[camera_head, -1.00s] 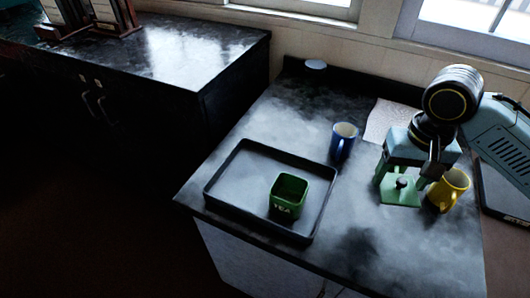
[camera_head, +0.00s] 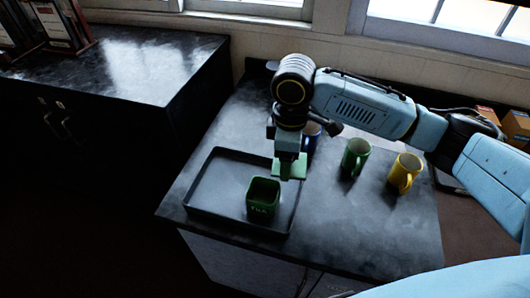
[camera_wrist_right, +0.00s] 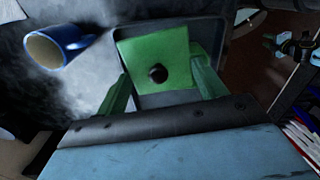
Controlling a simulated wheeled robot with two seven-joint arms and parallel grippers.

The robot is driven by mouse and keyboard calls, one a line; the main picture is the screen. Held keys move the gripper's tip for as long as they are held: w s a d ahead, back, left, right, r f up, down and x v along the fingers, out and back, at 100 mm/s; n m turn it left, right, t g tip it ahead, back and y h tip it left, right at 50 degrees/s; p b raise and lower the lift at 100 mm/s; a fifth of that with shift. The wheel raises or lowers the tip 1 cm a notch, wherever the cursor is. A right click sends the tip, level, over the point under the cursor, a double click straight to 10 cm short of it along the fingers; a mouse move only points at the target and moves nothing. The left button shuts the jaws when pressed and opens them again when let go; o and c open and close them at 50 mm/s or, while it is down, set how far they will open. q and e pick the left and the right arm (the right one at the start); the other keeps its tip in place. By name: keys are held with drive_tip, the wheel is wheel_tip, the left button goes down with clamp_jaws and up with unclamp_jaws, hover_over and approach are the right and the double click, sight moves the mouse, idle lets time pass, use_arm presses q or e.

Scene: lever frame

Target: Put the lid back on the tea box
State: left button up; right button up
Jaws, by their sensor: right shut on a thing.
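The tea box (camera_head: 263,197) is a green, open-topped square box with TEA on its front, standing in the right part of a dark tray (camera_head: 228,226). My right gripper (camera_wrist_right: 158,78) is shut on the green square lid (camera_wrist_right: 155,48), which has a black knob. In the head view the lid (camera_head: 293,168) is held above the tray's far right side, up and to the right of the box and apart from it. The box cannot be made out in the wrist view.
A blue mug (camera_head: 313,131) stands behind my right gripper, partly hidden; it also shows in the wrist view (camera_wrist_right: 50,47). A green mug (camera_head: 355,158) and a yellow mug (camera_head: 404,173) stand to the right. The tray's left part is empty.

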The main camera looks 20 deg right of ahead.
drive_tip(key=n+p, duration=0.1)
drive_tip(key=n, duration=0.2)
drive_tip(key=a+n+p, duration=0.1)
drive_tip(key=n+p, duration=0.1)
drive_tip(key=n, duration=0.2)
drive_tip(key=a+r+n+p, duration=0.1)
drive_tip(key=n, duration=0.3)
drive_tip(key=shift+s+a+r+p, duration=0.1)
drive_tip(key=shift+s+a+p, duration=0.05)
drive_tip(key=shift+s+p, duration=0.2)
drive_tip(key=shift+s+a+f+n+p, duration=0.45)
drive_tip(key=shift+f+n, duration=0.5)
drive_tip(key=shift+n, duration=2)
drive_tip(key=shift+s+a+f+n+p, duration=0.1)
drive_tip(key=shift+a+f+n+p, duration=0.5)
drive_tip(key=shift+n, duration=2.3)
drive_tip(key=shift+s+a+f+n+p, duration=0.1)
drive_tip(key=shift+s+a+f+n, duration=0.2)
drive_tip(key=shift+a+f+n, duration=1.7)
drive_tip(key=shift+d+r+n+p, duration=0.35)
drive_tip(key=shift+d+n, duration=0.15)
drive_tip(key=shift+d, duration=0.2)
drive_tip(key=shift+d+r+n+p, duration=0.2)
drive_tip(key=shift+d+r+n, duration=0.2)
drive_tip(key=shift+d, duration=0.25)
drive_tip(key=shift+f, duration=0.2)
drive_tip(key=shift+p, duration=0.4)
